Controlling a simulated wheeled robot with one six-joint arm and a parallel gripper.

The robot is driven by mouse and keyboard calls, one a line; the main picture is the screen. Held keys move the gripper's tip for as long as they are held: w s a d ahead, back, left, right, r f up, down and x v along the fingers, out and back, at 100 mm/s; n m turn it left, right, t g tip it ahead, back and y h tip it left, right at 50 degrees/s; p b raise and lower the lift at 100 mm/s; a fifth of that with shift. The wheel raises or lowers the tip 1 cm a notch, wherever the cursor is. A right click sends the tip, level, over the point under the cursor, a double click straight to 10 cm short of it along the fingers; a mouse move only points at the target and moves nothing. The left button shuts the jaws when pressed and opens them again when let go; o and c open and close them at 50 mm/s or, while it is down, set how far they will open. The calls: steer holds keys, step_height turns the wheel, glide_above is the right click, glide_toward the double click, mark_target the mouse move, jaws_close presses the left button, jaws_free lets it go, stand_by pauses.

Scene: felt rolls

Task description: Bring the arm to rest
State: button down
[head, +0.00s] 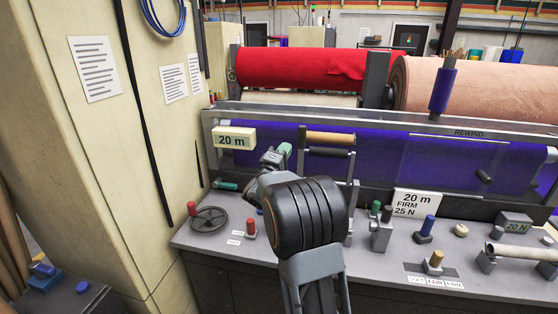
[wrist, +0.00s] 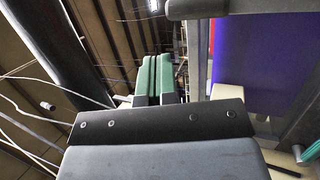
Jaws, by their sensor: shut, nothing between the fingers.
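My arm (head: 310,213) rises from the bottom middle of the head view, its thick black joint in front of the machine's counter. My gripper (head: 284,150) is beyond that joint, partly hidden by the arm, with a green fingertip showing in front of the purple felt. In the wrist view my gripper (wrist: 153,75) points away from the camera. Its two green fingers lie together with only a dark line between them, and nothing is held.
A machine with purple felt (head: 400,158) and a grey counter (head: 375,262) stands ahead. The counter carries a handwheel (head: 210,219), pegs and cards. A roller with a wooden handle (head: 330,138) is close right of my gripper. A cream cabinet (head: 90,130) stands left.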

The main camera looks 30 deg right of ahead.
steer(key=shift+s+a+b, duration=0.1)
steer(key=shift+s+a, duration=0.3)
steer(key=shift+a, duration=0.3)
steer(key=shift+s+a+b, duration=0.15)
steer(key=shift+s+a, duration=0.2)
steer(key=shift+a, duration=0.35)
steer(key=shift+s+a+b, duration=0.1)
steer(key=shift+s+a, duration=0.3)
steer(key=shift+a, duration=0.3)
